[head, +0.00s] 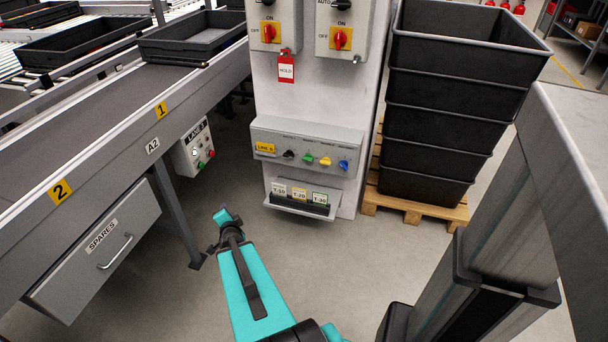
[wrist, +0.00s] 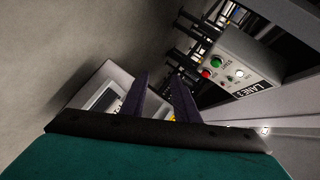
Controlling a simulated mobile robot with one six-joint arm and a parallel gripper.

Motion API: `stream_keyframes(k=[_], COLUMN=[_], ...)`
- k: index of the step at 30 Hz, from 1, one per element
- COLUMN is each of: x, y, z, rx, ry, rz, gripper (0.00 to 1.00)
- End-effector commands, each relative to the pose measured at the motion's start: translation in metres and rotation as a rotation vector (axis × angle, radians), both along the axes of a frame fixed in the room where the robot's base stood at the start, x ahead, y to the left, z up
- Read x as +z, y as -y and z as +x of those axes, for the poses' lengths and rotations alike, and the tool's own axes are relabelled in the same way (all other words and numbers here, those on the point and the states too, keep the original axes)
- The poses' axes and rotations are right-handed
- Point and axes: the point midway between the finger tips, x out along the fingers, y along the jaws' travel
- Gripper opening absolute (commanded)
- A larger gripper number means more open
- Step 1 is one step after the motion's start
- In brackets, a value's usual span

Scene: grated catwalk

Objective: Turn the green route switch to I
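I cannot make out the green switch there.
A tag holder (head: 300,206) sticks out below the panel. Two red rotary switches (head: 268,33) (head: 340,39) and a red HOLD tag (head: 286,70) are above. A LANE 3 button box (head: 193,150) hangs under the conveyor at left. Stacked black crates (head: 440,90) stand at right.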

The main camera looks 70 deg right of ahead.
Motion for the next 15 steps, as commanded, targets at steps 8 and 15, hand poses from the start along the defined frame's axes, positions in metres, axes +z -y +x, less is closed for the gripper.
stream_keyframes(k=[8,15], x=[0.032,0.056], y=[0.115,0.157], z=[-0.112,-0.193], rx=[-0.418,-0.643], ry=[0.296,0.461], rz=[-0.133,-0.232], gripper=[0.28,0.28])
